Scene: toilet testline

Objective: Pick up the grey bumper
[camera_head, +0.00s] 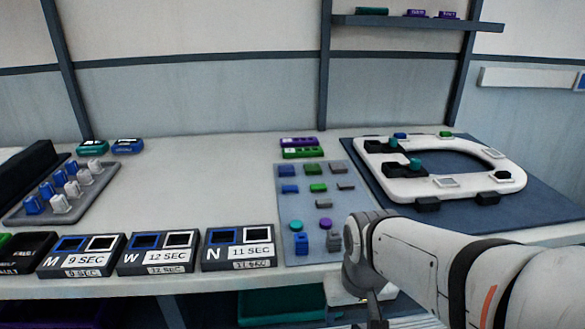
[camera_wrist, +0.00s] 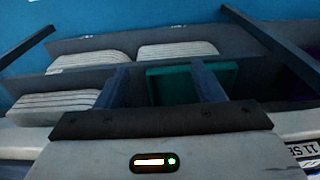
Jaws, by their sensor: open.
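Small grey parts lie on the grey parts mat (camera_head: 280,205) in the head view: a grey block (camera_head: 337,167), a flat grey piece (camera_head: 345,187) and a grey piece with a round top (camera_head: 333,242). I cannot tell for sure which is the grey bumper. My gripper (camera_wrist: 162,82) is open and empty in the wrist view, its two fingers well apart. It points at the shelf area below the table, away from the mat. In the head view the arm reaches in from the right and its wrist is beside the mat's near right corner.
Blue, green, teal and purple parts share the mat. A white toilet seat (camera_head: 405,187) lies on a dark blue mat (camera_head: 545,210) at right. Timer boxes (camera_head: 240,247) line the front edge. A teal bin (camera_wrist: 185,83) and white stacked seats (camera_wrist: 85,60) sit below.

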